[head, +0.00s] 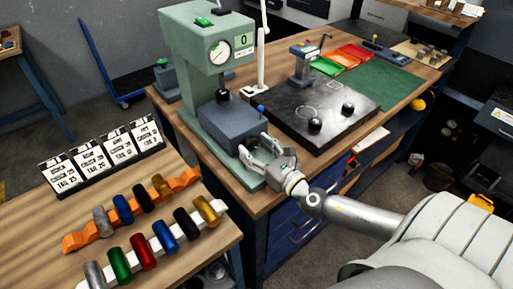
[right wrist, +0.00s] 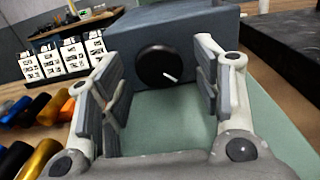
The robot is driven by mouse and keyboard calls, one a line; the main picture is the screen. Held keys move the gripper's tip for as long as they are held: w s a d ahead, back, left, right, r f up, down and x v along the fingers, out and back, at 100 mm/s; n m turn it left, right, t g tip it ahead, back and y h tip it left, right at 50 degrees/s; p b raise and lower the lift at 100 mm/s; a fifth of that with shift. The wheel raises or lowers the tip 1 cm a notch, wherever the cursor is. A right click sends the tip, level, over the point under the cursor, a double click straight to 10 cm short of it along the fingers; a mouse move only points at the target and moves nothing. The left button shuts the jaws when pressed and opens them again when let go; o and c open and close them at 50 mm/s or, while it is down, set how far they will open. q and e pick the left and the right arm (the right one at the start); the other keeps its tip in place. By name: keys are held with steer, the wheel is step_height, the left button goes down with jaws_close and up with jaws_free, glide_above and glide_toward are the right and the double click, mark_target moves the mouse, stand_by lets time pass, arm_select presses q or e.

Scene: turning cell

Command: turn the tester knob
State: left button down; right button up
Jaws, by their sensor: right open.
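The tester (head: 195,60) is a green machine with a round dial gauge, a display reading 0 and a grey-blue box (head: 232,120) at its base. The black round tester knob (right wrist: 160,66) is on the box's front face in the right wrist view, its white pointer line aimed down and right. In the head view I cannot make out the knob behind my gripper. My right gripper (head: 262,152) is open in front of the box, and in the wrist view its fingers stand apart to either side of the knob, with nothing between them. My left gripper is not in view.
A black surface plate (head: 335,118) with knobs and a small stand lies right of the tester. On the near table (head: 195,262) stand racks of coloured cylinders and several white label cards (head: 118,148). Red, orange and green trays (head: 352,55) sit farther back.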

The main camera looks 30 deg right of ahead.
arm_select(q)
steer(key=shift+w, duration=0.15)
arm_select(e)
steer(key=shift+c, duration=1.4)
steer(key=c, duration=0.7)
steer(key=shift+f+m+b, duration=0.2)
steer(key=shift+m+b, duration=0.3)
steer(key=shift+m, duration=0.5)
steer(key=shift+r+m+b, duration=0.15)
steer(key=shift+m+b, duration=0.25)
steer(key=shift+m, duration=0.3)
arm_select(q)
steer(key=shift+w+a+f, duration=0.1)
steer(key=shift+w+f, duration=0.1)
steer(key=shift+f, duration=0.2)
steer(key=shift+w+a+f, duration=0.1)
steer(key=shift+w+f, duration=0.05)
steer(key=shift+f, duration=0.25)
